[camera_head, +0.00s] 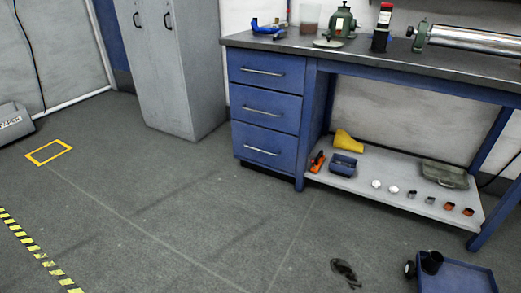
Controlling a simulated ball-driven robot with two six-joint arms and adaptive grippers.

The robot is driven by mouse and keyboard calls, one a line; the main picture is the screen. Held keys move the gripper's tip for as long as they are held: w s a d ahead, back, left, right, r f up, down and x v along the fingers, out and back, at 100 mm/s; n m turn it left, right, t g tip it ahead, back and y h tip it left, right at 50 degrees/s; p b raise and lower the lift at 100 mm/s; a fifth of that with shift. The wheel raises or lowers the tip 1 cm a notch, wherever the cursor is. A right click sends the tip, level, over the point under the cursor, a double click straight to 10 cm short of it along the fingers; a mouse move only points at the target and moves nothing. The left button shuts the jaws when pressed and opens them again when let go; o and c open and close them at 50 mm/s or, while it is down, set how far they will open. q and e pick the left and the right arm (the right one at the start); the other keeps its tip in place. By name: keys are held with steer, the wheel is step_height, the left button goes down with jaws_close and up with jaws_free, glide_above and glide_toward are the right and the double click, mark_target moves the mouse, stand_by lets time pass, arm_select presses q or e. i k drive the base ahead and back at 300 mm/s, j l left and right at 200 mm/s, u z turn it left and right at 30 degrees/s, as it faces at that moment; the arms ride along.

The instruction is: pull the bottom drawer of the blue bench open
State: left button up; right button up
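The blue bench (312,90) stands at the upper right with a dark top. Its left end holds a stack of three blue drawers, each with a silver bar handle. The bottom drawer (276,155) is closed, its front flush with the drawers above, and its handle (261,151) runs across the front. The middle drawer (278,118) and top drawer (285,74) are also closed. Neither of my grippers is in view.
Grey lockers (165,60) stand left of the drawers. A low shelf (400,201) under the bench holds small parts. A blue cart (458,277) is at the lower right. The floor before the drawers is clear.

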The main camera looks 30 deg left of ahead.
mark_target(271, 148)
steer(key=i+j, duration=0.25)
steer(key=i, duration=0.25)
steer(key=i+j, duration=0.25)
steer(key=i, duration=0.2)
steer(key=i+j+u, duration=0.1)
steer(key=i+j, duration=0.15)
steer(key=i, duration=0.25)
steer(key=i+j, duration=0.2)
steer(key=i, duration=0.25)
steer(key=i+j, duration=0.25)
steer(key=i, duration=0.25)
